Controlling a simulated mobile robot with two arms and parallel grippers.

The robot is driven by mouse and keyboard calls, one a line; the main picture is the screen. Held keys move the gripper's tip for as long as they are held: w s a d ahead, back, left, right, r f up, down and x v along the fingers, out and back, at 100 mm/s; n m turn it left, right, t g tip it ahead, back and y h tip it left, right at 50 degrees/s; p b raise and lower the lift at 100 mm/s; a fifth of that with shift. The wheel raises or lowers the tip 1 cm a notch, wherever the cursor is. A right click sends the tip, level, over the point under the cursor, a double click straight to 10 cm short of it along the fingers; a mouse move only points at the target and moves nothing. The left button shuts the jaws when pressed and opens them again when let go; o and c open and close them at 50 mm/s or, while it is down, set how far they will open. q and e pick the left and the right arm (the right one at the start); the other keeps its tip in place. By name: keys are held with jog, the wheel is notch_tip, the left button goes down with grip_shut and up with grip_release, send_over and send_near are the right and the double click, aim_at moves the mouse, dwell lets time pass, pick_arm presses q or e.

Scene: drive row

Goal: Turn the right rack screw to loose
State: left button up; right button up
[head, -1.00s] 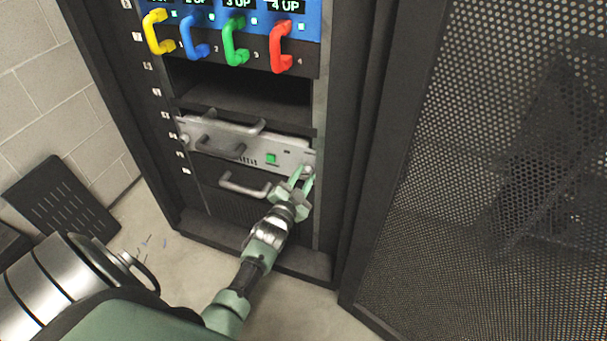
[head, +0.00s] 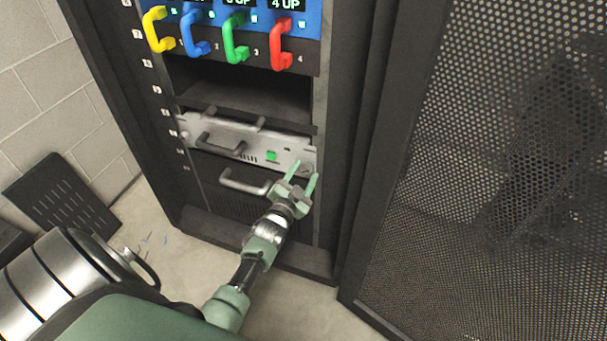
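The grey server unit (head: 225,137) sits in the rack with a green lit square on its front. The right rack screw (head: 307,168) is a small round knob at the unit's right end, partly hidden by my fingers. My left gripper (head: 306,170) is at this screw, its two green fingers spread apart, one on each side of it. I see a gap between fingers and screw; nothing is held. The screw's turn angle is too small to read. The left rack screw (head: 184,134) shows at the unit's left end. My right gripper is out of view.
A dark handle (head: 220,146) sticks out of the unit, and a grey handle (head: 243,184) is below it. Several coloured handles, such as the red one (head: 281,46), are above an empty bay. A perforated door (head: 480,200) stands open at the right.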

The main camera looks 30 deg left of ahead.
pick_arm(q)
jog(key=shift+s, duration=0.1)
jog(key=shift+s+d, duration=0.1)
jog(key=shift+s, duration=0.25)
jog(key=p+v, duration=0.1)
jog(key=v, duration=0.6)
jog(key=shift+p, duration=0.3)
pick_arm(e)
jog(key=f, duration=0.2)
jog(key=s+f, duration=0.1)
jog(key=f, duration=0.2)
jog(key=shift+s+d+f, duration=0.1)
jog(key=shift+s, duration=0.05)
